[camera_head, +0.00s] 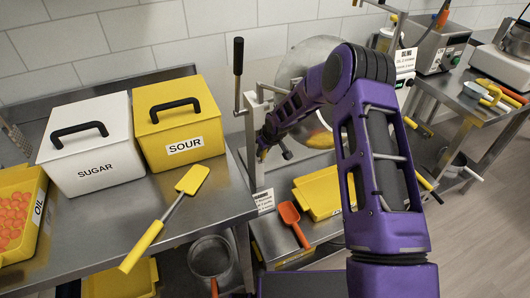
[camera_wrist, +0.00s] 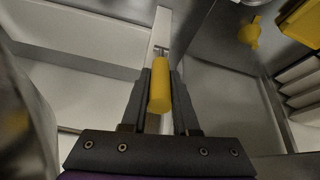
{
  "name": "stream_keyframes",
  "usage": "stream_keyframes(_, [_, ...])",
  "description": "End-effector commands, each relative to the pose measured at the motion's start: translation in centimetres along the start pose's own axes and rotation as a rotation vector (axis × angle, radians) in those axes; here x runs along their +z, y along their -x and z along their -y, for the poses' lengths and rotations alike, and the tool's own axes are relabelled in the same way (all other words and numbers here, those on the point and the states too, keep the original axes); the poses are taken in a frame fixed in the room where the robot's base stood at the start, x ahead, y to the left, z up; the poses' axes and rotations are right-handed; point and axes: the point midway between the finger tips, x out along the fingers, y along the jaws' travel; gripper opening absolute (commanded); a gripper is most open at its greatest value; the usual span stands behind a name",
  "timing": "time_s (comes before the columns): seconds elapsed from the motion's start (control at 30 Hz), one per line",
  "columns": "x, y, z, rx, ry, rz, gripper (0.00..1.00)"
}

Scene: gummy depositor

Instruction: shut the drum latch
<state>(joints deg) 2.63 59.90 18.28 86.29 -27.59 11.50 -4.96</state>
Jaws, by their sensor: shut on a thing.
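The steel drum (camera_head: 305,60) stands in a light metal frame at the back, partly hidden by my purple arm. My gripper (camera_head: 263,148) is low at the left side of that frame. In the wrist view, my gripper (camera_wrist: 160,72) is shut on a yellow cylindrical grip (camera_wrist: 160,88), with one dark finger on each side. The grip appears to be the drum latch's handle. A light metal bar (camera_wrist: 162,25) lies beyond it. In the head view the grip shows only as a small yellow spot, and I cannot tell how the latch stands.
A lever with a black handle (camera_head: 238,56) rises left of the drum. Sugar (camera_head: 88,150) and sour (camera_head: 180,125) boxes and a yellow spatula (camera_head: 168,215) are on the left table. A yellow tray (camera_head: 318,197) and orange scoop (camera_head: 294,222) lie below my arm.

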Motion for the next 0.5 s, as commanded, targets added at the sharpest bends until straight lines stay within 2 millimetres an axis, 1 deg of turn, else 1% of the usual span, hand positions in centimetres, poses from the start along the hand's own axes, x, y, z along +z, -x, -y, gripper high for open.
stream_keyframes(0.03, [-0.39,-0.04,-0.16,-0.004,-0.003,0.023,0.00])
stream_keyframes(0.2, [-0.90,-0.25,-0.24,-0.018,-0.005,0.099,0.00])
stream_keyframes(0.5, [-1.28,-0.42,-0.32,-0.031,-0.006,0.164,0.00])
